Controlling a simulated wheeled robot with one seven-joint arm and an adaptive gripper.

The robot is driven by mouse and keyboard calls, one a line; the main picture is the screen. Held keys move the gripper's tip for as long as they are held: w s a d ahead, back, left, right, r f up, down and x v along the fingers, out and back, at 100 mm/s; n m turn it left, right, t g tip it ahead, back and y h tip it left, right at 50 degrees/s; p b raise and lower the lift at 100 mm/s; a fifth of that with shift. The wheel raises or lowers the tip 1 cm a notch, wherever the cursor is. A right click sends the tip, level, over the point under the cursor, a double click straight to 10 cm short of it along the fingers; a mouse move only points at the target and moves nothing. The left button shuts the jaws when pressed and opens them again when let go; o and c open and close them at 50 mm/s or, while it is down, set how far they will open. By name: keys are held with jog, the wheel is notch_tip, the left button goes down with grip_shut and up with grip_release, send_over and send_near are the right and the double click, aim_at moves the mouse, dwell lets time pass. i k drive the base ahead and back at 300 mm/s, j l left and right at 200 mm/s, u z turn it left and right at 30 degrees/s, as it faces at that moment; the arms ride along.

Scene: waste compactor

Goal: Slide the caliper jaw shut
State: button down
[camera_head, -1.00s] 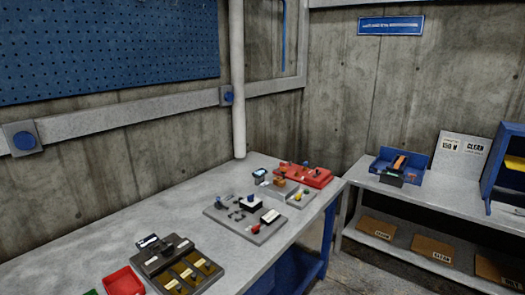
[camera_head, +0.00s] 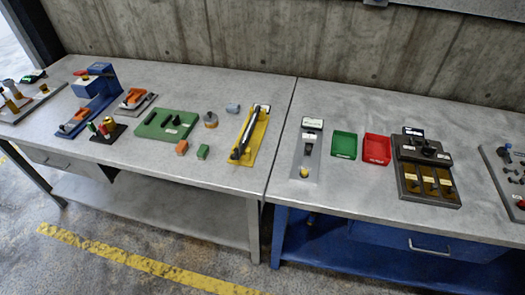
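I cannot clearly tell which thing is the caliper at this size. A grey plate (camera_head: 299,172) stands just right of the seam between the tables, with a white label at its back and a small slider-like part on it. Left of the seam, a yellow plate (camera_head: 261,139) carries a long dark bar (camera_head: 243,137) lying lengthwise. No jaw gap can be made out on either. My gripper is not in view.
A green tray (camera_head: 344,145) and a red tray (camera_head: 376,149) stand right of the grey plate, beside a black fixture (camera_head: 427,168). A green board (camera_head: 165,125), small blocks and a blue stand (camera_head: 98,88) are on the left table. Front floor (camera_head: 110,222) looks clear.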

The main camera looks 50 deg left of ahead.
aim_at(309, 148)
jog(key=u, duration=1.55)
